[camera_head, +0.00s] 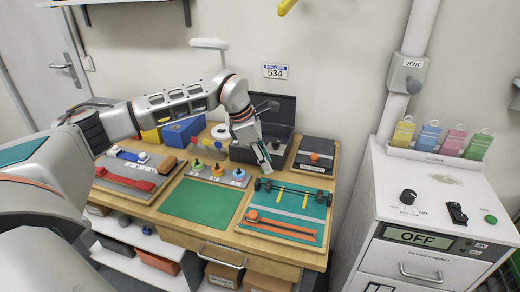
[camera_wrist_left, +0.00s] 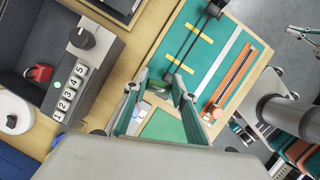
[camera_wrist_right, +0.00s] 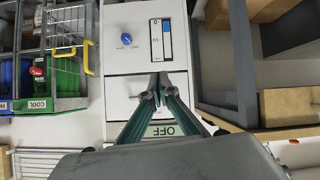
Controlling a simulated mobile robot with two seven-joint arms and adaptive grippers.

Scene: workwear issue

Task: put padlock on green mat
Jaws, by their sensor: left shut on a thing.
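A red padlock (camera_wrist_left: 40,73) lies in the open dark box with numbered buttons (camera_wrist_left: 70,92), in the left wrist view. The plain green mat (camera_head: 202,203) lies on the wooden bench, left of the teal tool board; part of it shows in the left wrist view (camera_wrist_left: 163,127). My left gripper (camera_head: 265,163) is above the bench in front of the box, behind the mat. Its fingers (camera_wrist_left: 157,92) are closed around a small greenish-grey thing that I cannot identify. My right gripper (camera_wrist_right: 159,80) is outside the head view; its fingertips are together, with nothing seen between them.
The teal board (camera_head: 287,212) holds a black bar and an orange strip right of the mat. A grey tray with coloured knobs (camera_head: 218,172) is behind the mat. A grey board with a red tool (camera_head: 133,178) is at left. A white cabinet (camera_head: 425,215) stands at right.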

